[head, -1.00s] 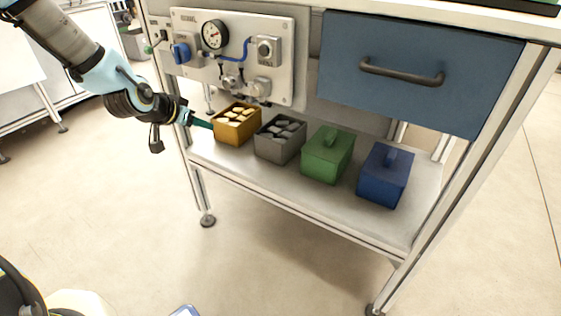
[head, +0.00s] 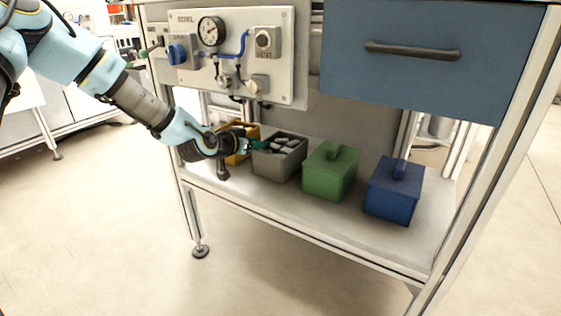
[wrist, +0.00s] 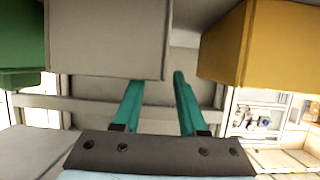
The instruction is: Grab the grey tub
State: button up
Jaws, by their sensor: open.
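The grey tub (head: 278,166) stands on the lower shelf between an orange tub (head: 238,153) and a green tub (head: 330,172). It is open-topped with several pale pieces inside. My gripper (head: 260,146) is at its left rim, partly covering the orange tub. In the wrist view my gripper (wrist: 158,80) is open, its teal fingers pointing at the grey tub (wrist: 105,40). One finger ends at the tub's edge, its tip seemingly hidden by it. The other is in the gap beside the orange tub (wrist: 262,45). I cannot tell whether either finger touches.
A blue tub (head: 393,192) with a lid handle stands right of the green one on the shelf (head: 290,215). A panel with a gauge (head: 211,31) and a blue drawer (head: 425,70) hang above. The shelf's front strip is bare.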

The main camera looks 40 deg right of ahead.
jog(key=b+x, duration=0.1)
jog(key=x, duration=0.4)
jog(key=shift+b, duration=0.3)
jog(key=shift+r, duration=0.1)
jog(key=shift+c, duration=0.3)
grip_shut()
jog(key=shift+w, duration=0.1)
dwell(0.5)
